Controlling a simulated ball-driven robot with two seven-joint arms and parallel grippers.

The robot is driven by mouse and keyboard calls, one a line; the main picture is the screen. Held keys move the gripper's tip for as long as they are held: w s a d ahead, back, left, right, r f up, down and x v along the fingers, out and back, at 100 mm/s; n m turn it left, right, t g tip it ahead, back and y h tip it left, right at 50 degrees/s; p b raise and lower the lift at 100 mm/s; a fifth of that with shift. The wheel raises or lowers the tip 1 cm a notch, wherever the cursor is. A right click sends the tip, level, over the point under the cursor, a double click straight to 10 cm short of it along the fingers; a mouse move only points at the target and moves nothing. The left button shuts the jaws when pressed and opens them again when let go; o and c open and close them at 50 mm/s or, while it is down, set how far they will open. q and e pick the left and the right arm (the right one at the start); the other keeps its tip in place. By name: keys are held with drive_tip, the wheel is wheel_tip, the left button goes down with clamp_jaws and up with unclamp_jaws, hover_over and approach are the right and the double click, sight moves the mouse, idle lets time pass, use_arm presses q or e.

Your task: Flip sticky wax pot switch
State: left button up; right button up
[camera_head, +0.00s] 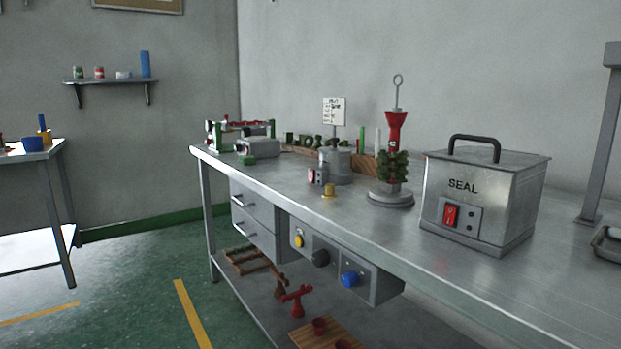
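A small grey cylindrical pot (335,163) stands on the metal workbench near its middle. A small control box (317,176) with a red switch (311,175) sits at its front left. A label card stands above it, its writing too small to read. I cannot confirm that this is the sticky wax pot. A larger metal box (480,200) marked SEAL, with a black handle and a red rocker switch (451,215), stands to the right. I cannot tell either switch's position for sure. Neither gripper is in view.
The workbench (300,205) has a clear front strip. A wax tree on a round base (391,198) stands between pot and SEAL box. A small brass piece (328,190) lies before the pot. Drawers and a knob panel (340,262) hang below. Open floor (140,290) lies left.

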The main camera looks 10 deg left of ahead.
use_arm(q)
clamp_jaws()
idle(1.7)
